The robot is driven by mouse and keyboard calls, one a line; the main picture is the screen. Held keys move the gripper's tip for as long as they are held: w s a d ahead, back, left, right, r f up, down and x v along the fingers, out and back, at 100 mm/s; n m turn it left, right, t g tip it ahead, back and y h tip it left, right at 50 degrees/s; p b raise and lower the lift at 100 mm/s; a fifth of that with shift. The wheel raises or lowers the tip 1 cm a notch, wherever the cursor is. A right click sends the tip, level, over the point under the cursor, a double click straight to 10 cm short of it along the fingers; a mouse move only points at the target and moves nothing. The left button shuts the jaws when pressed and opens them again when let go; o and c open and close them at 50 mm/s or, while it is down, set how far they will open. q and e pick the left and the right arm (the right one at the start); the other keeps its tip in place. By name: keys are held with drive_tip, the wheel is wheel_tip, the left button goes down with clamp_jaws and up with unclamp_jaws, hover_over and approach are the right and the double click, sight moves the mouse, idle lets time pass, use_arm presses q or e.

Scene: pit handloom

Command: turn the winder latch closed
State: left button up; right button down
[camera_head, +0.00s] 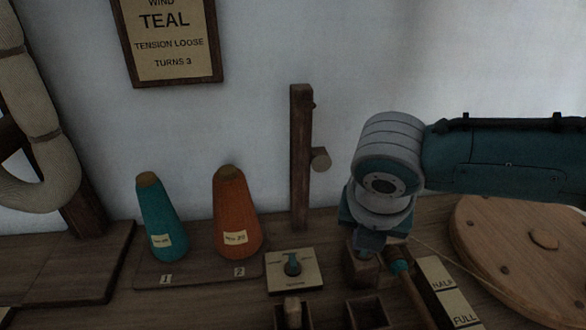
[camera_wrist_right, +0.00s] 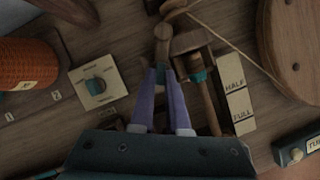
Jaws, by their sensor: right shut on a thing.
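My right gripper (camera_wrist_right: 162,76) reaches down from the upper right in the head view (camera_head: 365,247). Its two purple fingers are shut on a small wooden piece (camera_wrist_right: 162,48), which appears to be the winder latch. The fingertips hide part of it, so its exact angle is hard to tell. A wooden block (camera_head: 360,270) stands under the gripper in the head view. Just right of the fingers, a wooden spindle (camera_wrist_right: 211,108) with a teal band lies close by; it also shows in the head view (camera_head: 415,293). My left gripper is not in view.
A dial plate (camera_head: 293,272) sits left of the gripper. Teal (camera_head: 162,220) and orange (camera_head: 237,215) cones stand farther left. A HALF/FULL strip (camera_head: 447,292) and large wooden wheel (camera_head: 530,255) lie right. A wooden post (camera_head: 300,155) rises behind. A cord runs towards the wheel.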

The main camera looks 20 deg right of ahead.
drive_tip(key=m+g, duration=0.1)
drive_tip(key=m, duration=0.2)
drive_tip(key=shift+w+a+h+p, duration=0.1)
drive_tip(key=shift+a+h+p, duration=0.05)
drive_tip(key=shift+h+p, duration=0.2)
drive_tip(key=shift+w+m+g, duration=0.1)
drive_tip(key=shift+m+g, duration=0.2)
drive_tip(key=shift+m, duration=0.5)
drive_tip(key=shift+a+f+m+g+h, duration=0.1)
drive_tip(key=shift+m+g+h, duration=0.25)
drive_tip(key=shift+m, duration=0.65)
drive_tip(key=m+b, duration=0.1)
drive_tip(key=m+g+b, duration=0.1)
drive_tip(key=shift+w+m, duration=0.2)
drive_tip(key=shift+m, duration=0.1)
drive_tip(key=shift+w+m+g+b, duration=0.1)
drive_tip(key=shift+m+g+b, duration=0.55)
drive_tip(key=shift+m+b, duration=0.85)
drive_tip(key=shift+m, duration=0.4)
